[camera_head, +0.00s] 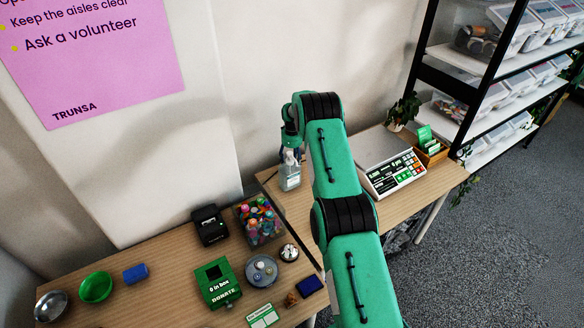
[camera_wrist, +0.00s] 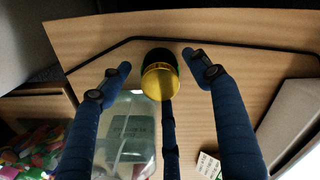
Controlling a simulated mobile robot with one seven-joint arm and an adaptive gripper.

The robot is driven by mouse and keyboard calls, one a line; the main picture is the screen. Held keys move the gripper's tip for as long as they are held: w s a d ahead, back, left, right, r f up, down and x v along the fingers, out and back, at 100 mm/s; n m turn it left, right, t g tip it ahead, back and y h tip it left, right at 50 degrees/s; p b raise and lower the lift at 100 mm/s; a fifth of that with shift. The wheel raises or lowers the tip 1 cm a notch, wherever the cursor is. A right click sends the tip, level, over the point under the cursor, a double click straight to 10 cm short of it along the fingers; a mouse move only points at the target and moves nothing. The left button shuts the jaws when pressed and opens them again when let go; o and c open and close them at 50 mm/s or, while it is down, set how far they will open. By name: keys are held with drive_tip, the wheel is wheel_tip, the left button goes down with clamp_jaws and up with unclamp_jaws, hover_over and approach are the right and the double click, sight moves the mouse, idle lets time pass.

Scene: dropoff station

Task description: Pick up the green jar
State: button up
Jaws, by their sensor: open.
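In the wrist view, a small round jar (camera_wrist: 160,80) with a yellow lid and a dark, greenish body stands on the wooden table, its lid toward the camera. My gripper (camera_wrist: 158,68) is open over it, with one finger to its left, one to its right and one below it in the picture. No finger clearly touches the jar, and I cannot tell the exact height between them. In the head view my arm hides the jar. My gripper is mostly hidden there too, behind the wrist.
A clear sanitizer bottle (camera_head: 290,178) stands close by my gripper; it also shows beside the left finger in the wrist view (camera_wrist: 126,130). A scale (camera_head: 392,165) stands to the right. A bin of colourful items (camera_head: 238,214) and a green donation box (camera_head: 217,287) are on the nearer table.

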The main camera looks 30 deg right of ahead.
idle(0.5)
drive_tip(key=c, duration=1.3)
drive_tip(key=shift+r, duration=0.1)
drive_tip(key=shift+r+p, duration=0.4)
drive_tip(key=shift+r, duration=4.55)
